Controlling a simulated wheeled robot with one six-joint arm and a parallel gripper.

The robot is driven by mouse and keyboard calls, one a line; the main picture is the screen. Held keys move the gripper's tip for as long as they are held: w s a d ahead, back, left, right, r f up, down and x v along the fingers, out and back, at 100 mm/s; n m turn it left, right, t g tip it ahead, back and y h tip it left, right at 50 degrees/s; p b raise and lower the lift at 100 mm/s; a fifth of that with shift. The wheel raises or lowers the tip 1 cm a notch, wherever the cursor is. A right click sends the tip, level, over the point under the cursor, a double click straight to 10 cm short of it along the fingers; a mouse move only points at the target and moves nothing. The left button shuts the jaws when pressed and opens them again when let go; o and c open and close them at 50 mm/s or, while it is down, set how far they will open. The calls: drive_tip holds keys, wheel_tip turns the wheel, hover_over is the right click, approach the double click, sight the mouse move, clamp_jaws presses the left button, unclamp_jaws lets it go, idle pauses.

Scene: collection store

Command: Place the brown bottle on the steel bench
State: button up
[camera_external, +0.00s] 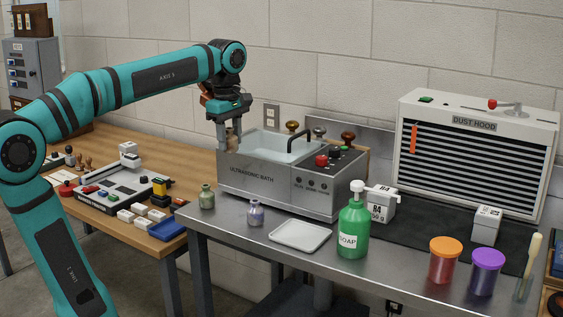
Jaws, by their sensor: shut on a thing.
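My gripper (231,132) is shut on a small brown bottle (232,138), which shows only partly between the fingers. It is at the left end of the ultrasonic bath (250,182), near its rim. I cannot tell whether the bottle is above the bath or behind its left edge. The steel bench (385,275) runs from the middle to the right. A green-grey bottle (207,198) and a blue-grey bottle (255,213) stand upright on its left part, in front of the bath.
A white tray (300,236), a green soap bottle (353,229), an orange-lidded jar (445,260) and a purple-lidded jar (486,272) stand along the bench. The dust hood (475,150) is behind at right. A wooden table (105,222) adjoins at left. Bare steel shows near the front edge.

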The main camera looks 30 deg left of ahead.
sight(232, 213)
drive_tip(key=s+d+f+m, duration=0.2)
drive_tip(key=s+d+f, duration=0.1)
drive_tip(key=s+f, duration=0.2)
drive_tip(key=shift+d+m, duration=0.2)
drive_tip(key=shift+m, duration=0.1)
drive_tip(key=shift+f, duration=4.95)
drive_tip(key=shift+f, duration=0.1)
drive_tip(key=o, duration=1)
drive_tip(key=shift+o, duration=0.2)
wheel_tip(232, 213, up, 12)
